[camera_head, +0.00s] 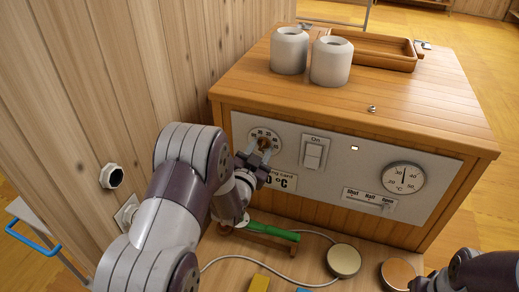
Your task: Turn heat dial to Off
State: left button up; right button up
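The heat dial (264,141) is a round scale with small printed marks at the left end of the pale control panel (340,180). My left gripper (262,153) is at the dial, its fingers over the lower part of it. The fingers cover the knob, so I cannot tell its setting or whether they grip it. My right gripper (437,281) is only partly in view at the bottom right corner, away from the panel.
An On rocker switch (313,153), a slider (370,198) and a temperature gauge (404,179) share the panel. Two white jars (330,61) and a wooden tray (372,52) stand on top. A green-handled tool (272,232) and round tins (343,260) lie below. A wooden wall is left.

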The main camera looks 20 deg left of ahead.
pick_arm(q)
grip_shut()
jog(key=n+b, duration=0.2)
jog(key=n, duration=0.1)
jog(key=shift+f, duration=0.1)
jog(key=n+b, duration=0.2)
jog(key=n, duration=0.3)
jog(key=shift+a, duration=0.1)
jog(key=n+b, duration=0.1)
jog(key=n, duration=0.3)
jog(key=shift+b, duration=0.3)
jog(key=shift+n+b, duration=0.45)
jog(key=shift+n, duration=1.35)
